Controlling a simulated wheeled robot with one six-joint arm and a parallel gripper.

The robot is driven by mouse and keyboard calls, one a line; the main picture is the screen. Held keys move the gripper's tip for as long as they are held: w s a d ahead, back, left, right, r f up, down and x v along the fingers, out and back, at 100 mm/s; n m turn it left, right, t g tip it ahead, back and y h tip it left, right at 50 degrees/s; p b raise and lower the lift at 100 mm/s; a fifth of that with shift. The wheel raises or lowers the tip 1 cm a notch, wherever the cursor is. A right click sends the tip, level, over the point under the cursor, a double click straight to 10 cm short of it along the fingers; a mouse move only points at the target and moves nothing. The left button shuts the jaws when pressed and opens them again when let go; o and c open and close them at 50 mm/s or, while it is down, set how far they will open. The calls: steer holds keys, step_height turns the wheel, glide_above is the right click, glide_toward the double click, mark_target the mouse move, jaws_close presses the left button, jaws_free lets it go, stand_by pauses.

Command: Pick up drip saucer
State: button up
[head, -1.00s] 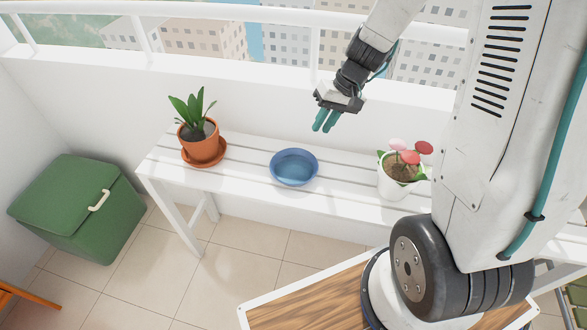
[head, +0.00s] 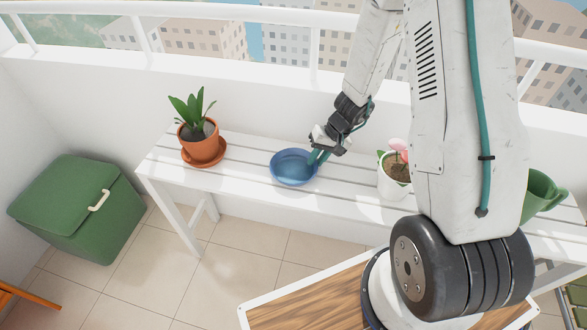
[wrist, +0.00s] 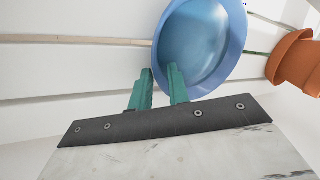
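A round, shallow blue dish, likely the drip saucer, (head: 290,168) stands on the white slatted bench, near its middle. In the wrist view the blue drip saucer (wrist: 203,45) fills the upper middle. My gripper (head: 318,160) is at its right rim in the head view. In the wrist view the teal fingers of my gripper (wrist: 160,70) are apart, one outside the rim and one over the inside, with the rim between them. A gap shows between the fingers. Whether either finger touches the rim is hard to tell.
A terracotta pot (head: 197,135) with a plant stands on an orange saucer (head: 205,154) to the left. A white flower pot (head: 392,183) stands close on the right, and a green watering can (head: 541,193) farther right. The bench (head: 240,170) is clear between the plant and blue dish.

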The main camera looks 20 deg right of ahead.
steer(key=shift+a+f, duration=0.15)
steer(key=shift+f, duration=0.1)
jaws_close()
steer(key=shift+r, duration=0.2)
